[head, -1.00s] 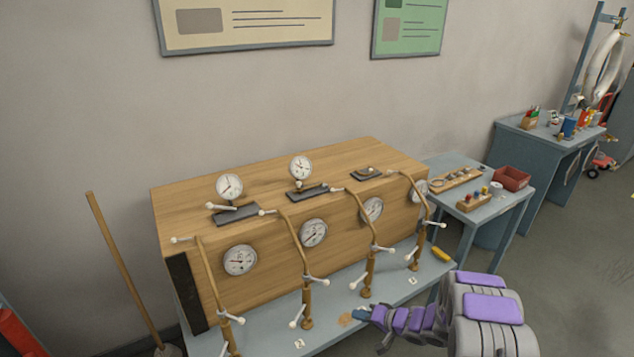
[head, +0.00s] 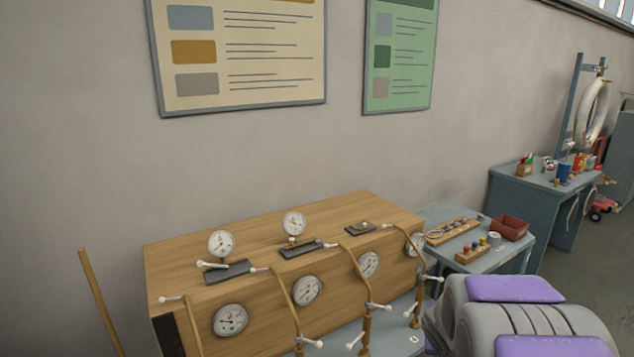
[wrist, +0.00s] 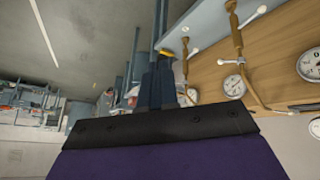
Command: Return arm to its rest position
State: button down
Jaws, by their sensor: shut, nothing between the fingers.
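My arm shows in the head view as grey links with purple pads (head: 520,315) at the lower right. My gripper is out of the head view. In the wrist view my gripper (wrist: 157,82) shows as blue-grey fingers beyond a black plate, shut and with nothing held. The wooden cabinet (head: 270,225) with gauges and brass pipes stands left of my arm. The cabinet also shows in the wrist view (wrist: 270,60), to the right of my fingers and tilted in the picture.
A small side table (head: 450,213) with a red bin (head: 508,228) and wooden racks stands behind my arm. A blue-grey desk (head: 520,195) is farther right. A wooden pole (head: 100,300) leans at the left. Open floor (head: 590,270) shows at the right.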

jog(key=s+a+r+n+g+y, duration=0.1)
jog(key=s+a, duration=0.4)
jog(key=s, duration=0.7)
jog(key=s+a+r+n+g+y, duration=0.1)
jog(key=s+a+r+g, duration=0.2)
jog(key=s, duration=0.9)
jog(key=s+a+r+n+g+y, duration=0.1)
jog(key=s+a+r+g, duration=0.1)
jog(key=s+a, duration=0.7)
jog(key=shift+s+a+r+g+y, duration=0.25)
jog(key=shift+s+g, duration=0.45)
jog(key=shift+s, duration=0.95)
jog(key=shift+d, duration=0.25)
jog(key=shift+d, duration=0.3)
jog(key=shift+a, duration=0.15)
jog(key=c, duration=1.8)
grip_release()
